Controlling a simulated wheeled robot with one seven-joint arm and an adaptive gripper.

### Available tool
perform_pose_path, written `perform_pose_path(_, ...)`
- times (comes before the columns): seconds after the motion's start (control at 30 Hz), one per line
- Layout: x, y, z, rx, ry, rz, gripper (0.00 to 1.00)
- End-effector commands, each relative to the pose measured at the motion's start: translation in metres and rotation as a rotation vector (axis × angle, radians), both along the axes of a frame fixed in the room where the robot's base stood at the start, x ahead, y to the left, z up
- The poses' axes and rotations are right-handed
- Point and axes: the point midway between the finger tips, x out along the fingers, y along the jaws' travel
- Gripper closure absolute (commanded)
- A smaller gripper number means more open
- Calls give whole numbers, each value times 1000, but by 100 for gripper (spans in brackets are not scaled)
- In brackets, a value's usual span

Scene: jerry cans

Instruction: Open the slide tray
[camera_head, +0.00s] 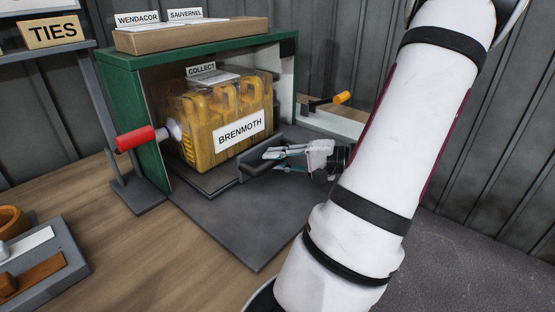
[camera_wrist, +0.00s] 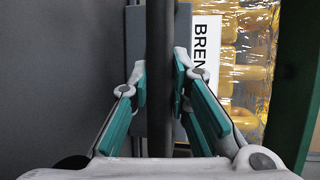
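The slide tray (camera_head: 212,178) is dark grey and sits low in a green-framed cabinet (camera_head: 152,125). Yellow wrapped jerry cans (camera_head: 203,141) labelled BRENMOTH stand on it; they also show at the right of the wrist view (camera_wrist: 249,70). A dark handle bar (camera_wrist: 160,60) runs upright through the middle of the wrist view. My gripper (camera_head: 268,154) is at the tray's front, and its teal-padded fingers (camera_wrist: 160,82) lie close on both sides of the bar, seemingly touching it. The tray's rear is hidden by the cans.
A red-ended handle (camera_head: 135,138) sticks out at the cabinet's left and an orange-ended one (camera_head: 342,97) at its right. A flat dark slab (camera_head: 250,222) lies bare before the tray. A grey board with brown parts (camera_head: 45,262) lies front left.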

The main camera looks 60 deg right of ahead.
Motion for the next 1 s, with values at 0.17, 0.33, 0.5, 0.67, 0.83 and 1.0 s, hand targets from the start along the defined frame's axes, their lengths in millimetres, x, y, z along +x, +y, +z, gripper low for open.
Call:
perform_pose_path(0.17, -2, 0, 0, -1, 2, -1, 100)
perform_pose_path(0.33, -15, 3, 0, -2, 3, -3, 100)
perform_pose_path(0.5, -45, 9, 0, -1, 3, -5, 100)
perform_pose_path(0.67, -83, 19, 0, -1, 4, -5, 100)
perform_pose_path(0.83, -125, 29, 0, 0, 5, -6, 100)
perform_pose_path(1.0, -161, 38, 0, 0, 3, -4, 100)
